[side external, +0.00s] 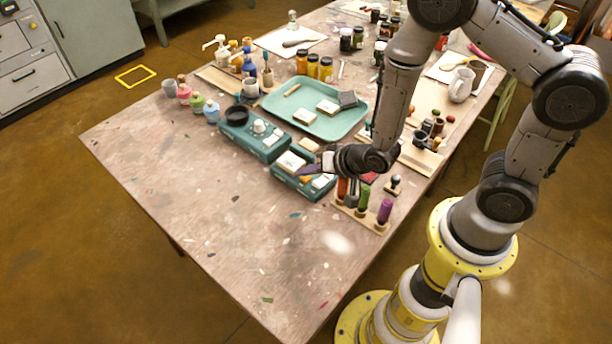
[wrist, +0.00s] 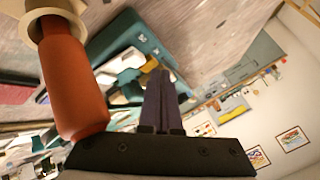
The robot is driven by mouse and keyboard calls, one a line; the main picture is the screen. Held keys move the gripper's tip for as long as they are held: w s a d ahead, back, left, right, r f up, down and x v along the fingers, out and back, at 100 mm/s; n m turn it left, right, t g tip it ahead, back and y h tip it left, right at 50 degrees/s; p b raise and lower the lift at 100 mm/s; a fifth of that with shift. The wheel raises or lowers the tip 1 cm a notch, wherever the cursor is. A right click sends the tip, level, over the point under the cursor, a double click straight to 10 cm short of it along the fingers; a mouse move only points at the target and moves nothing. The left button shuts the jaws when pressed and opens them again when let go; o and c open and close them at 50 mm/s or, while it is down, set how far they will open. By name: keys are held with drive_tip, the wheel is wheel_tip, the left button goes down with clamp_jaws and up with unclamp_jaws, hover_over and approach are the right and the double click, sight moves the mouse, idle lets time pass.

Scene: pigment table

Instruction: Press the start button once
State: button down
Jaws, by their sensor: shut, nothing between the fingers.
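Two teal boxes stand near the middle of the table. The rear teal box (side external: 240,141) carries a black round dish (side external: 237,114) and small white knob-like parts (side external: 259,126). The front teal box (side external: 314,191) has a white block (side external: 291,161) and a small orange part (side external: 306,180) on top. I cannot tell which part is the start button. My gripper (side external: 303,169) is shut and empty, with its tips at or just above the front box; contact cannot be told. In the wrist view, my gripper's fingers (wrist: 160,75) lie together, beside a teal box (wrist: 146,40).
A rack with coloured cylinders, including a purple one (side external: 384,211), stands right of the front box. A red-brown cylinder (wrist: 70,85) is close in the wrist view. A teal tray (side external: 325,123) lies behind. The front-left table (side external: 190,190) is clear.

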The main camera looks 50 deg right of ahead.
drive_tip(key=shift+s+d+f, duration=0.15)
drive_tip(key=shift+s, duration=0.8)
drive_tip(key=shift+w, duration=0.1)
drive_tip(key=shift+r, duration=0.2)
drive_tip(key=shift+w+r, duration=0.2)
drive_tip(key=shift+r, duration=2.4)
